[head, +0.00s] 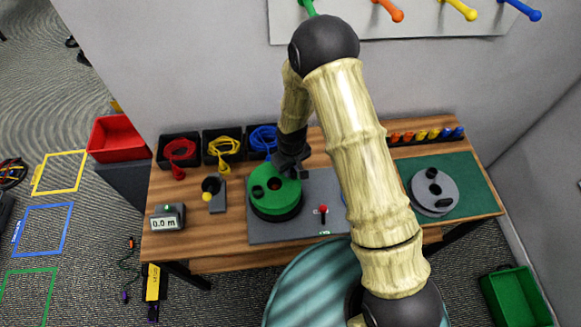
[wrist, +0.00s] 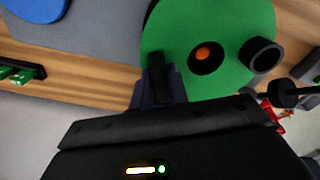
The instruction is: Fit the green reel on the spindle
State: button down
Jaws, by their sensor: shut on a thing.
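The green reel (head: 284,202) lies flat over the left part of a grey base plate (head: 296,233). Its round centre hole shows in the wrist view, with an orange-red tip, seemingly the spindle (wrist: 202,54), inside it. How far down the reel sits on it I cannot tell. A black ring-shaped knob (wrist: 262,55) stands on the reel's face. My gripper (head: 290,168) is at the reel's far right side and shut on it; in the wrist view its dark fingers (wrist: 160,82) meet the green reel (wrist: 178,30) near the edge. The exact grip point is hidden.
A red-knobbed lever (head: 323,210) stands on the plate right of the reel. A grey reel (head: 433,190) lies on a green mat (head: 478,178). Bins of red, yellow and blue cable (head: 262,140) line the back left. A 0.0 m meter (head: 167,218) stands at left.

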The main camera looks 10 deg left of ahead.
jog(key=shift+f+b, duration=1.1)
jog(key=shift+f, duration=0.55)
jog(key=c, duration=1.3)
grip_release()
notch_tip(320, 180, up, 17)
jog(key=b, duration=0.3)
jog(key=shift+s+d+r, duration=0.15)
jog(key=shift+s+r, duration=0.05)
jog(key=shift+s, duration=0.15)
